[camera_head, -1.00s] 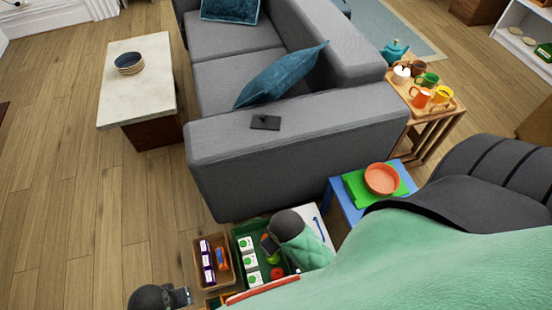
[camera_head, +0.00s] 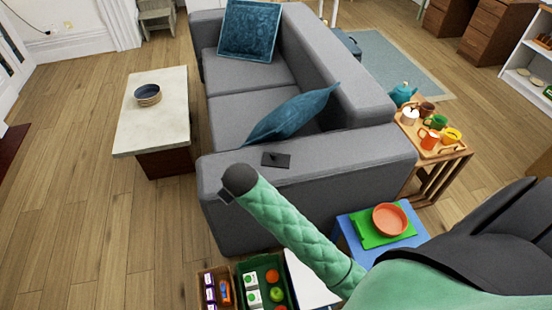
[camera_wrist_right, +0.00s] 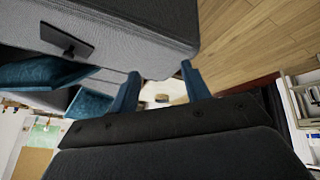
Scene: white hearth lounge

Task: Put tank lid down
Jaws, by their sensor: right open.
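A dark flat plate with a small raised piece (camera_head: 276,160) lies on the grey sofa's near arm, and it also shows in the right wrist view (camera_wrist_right: 66,41). It may be the tank lid; I cannot be sure. My right gripper (camera_head: 226,196) is in front of the sofa arm, to the left of and nearer than the plate, not touching it as far as I can tell. In the right wrist view its two teal fingers (camera_wrist_right: 160,90) stand apart with nothing between them. My left gripper is out of view.
The grey sofa (camera_head: 290,215) fills the middle. A wooden crate (camera_head: 215,272) and a green crate (camera_head: 246,265) with goods, and a blue stool (camera_head: 412,241) bearing an orange bowl (camera_head: 390,219), stand in front. A low table (camera_head: 160,110) is left; the floor (camera_head: 100,220) there is clear.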

